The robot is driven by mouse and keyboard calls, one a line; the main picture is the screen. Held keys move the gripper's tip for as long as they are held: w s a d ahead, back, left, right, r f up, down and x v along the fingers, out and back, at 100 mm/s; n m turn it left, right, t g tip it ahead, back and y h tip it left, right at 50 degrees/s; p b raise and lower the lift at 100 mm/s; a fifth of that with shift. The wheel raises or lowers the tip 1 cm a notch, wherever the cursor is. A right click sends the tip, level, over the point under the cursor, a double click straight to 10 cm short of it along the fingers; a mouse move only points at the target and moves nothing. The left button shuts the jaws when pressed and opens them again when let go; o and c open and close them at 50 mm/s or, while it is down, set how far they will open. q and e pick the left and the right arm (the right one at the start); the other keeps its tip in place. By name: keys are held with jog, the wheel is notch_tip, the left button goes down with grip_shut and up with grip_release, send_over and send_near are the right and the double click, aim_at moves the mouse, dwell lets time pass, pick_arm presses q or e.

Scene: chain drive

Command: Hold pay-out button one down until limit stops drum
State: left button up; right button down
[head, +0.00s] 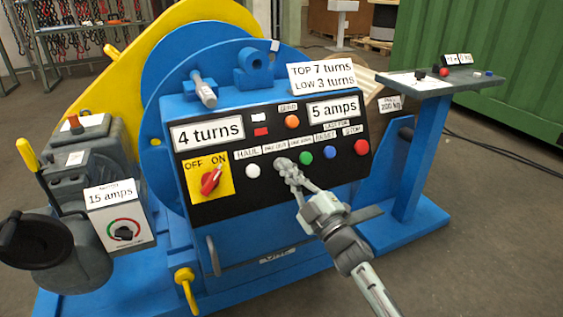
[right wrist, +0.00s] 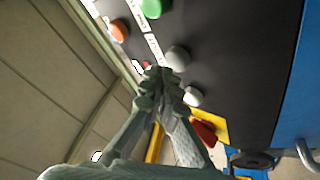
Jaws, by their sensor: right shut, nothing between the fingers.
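The black control panel (head: 275,190) is on the front of the blue winch. A row of buttons crosses it: white (head: 252,171), a grey one mostly behind my fingers, green (head: 306,158), blue (head: 330,152) and red (head: 361,147). My right gripper (head: 284,166) is shut and empty, its tips at the grey button. In the right wrist view the grey button (right wrist: 178,58) shows just beyond the tips; I cannot tell whether they touch. The small labels are hard to read. The drum (head: 195,65) stands behind.
A sign (head: 321,78) reads "TOP 7 turns, LOW 3 turns". The red rotary switch (head: 211,181) points towards ON. A box (head: 122,219) reading "15 amps" stands left. A grey-topped stand (head: 440,80) is at right, and a yellow-handled lever (head: 186,288) is low in front.

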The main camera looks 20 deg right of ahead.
pick_arm(q)
jog(key=shift+r, duration=0.25)
pick_arm(e)
jog(key=shift+s+r, duration=0.15)
jog(key=shift+s, duration=0.1)
pick_arm(q)
notch_tip(320, 180, up, 3)
jog(key=p, duration=0.3)
pick_arm(e)
jog(key=s, duration=0.1)
jog(key=s+r, duration=0.1)
jog(key=s, duration=0.1)
jog(key=s+r, duration=0.1)
jog(key=shift+s+d, duration=0.15)
jog(key=shift+d, duration=0.05)
